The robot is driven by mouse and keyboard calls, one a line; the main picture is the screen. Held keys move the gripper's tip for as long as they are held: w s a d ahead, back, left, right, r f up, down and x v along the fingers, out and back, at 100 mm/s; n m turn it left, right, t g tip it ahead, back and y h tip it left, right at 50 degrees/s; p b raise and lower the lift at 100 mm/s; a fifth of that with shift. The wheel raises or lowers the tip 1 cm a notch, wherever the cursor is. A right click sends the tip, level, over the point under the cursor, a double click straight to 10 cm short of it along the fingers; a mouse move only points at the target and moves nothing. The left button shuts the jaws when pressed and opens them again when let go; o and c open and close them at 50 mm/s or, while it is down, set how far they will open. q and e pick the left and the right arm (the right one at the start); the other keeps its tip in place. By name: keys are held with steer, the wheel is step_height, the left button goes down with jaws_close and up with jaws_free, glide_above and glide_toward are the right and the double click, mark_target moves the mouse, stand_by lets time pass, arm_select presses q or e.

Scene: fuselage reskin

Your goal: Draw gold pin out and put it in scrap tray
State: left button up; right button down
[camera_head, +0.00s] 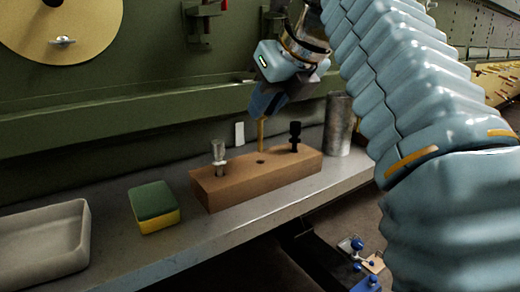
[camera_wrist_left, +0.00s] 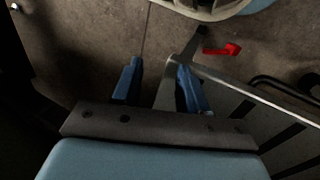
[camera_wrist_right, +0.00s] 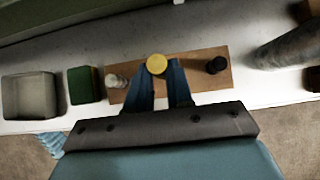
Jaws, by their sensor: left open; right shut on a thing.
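My right gripper (camera_head: 264,112) is shut on the gold pin (camera_head: 261,134), which hangs upright below the fingers. The pin's lower end appears just above an empty hole in the brown block (camera_head: 228,185), clear of it. In the right wrist view, the round gold head (camera_wrist_right: 157,64) sits between the blue fingertips. A grey tray (camera_head: 86,240), likely the scrap tray, stands at the left end of the shelf and looks empty; it also shows in the right wrist view (camera_wrist_right: 52,98). My left gripper (camera_wrist_left: 160,78) is open and empty, away from the shelf.
A clear-topped pin (camera_head: 218,156) and a black pin (camera_head: 295,137) stand in the block. A green-yellow sponge (camera_head: 154,207) lies between block and tray. A grey cylinder (camera_head: 339,124) stands right of the block. The green wall (camera_head: 130,105) rises behind the shelf.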

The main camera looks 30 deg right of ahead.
steer(key=shift+r, duration=0.45)
steer(key=shift+r, duration=1.5)
stand_by(0.7)
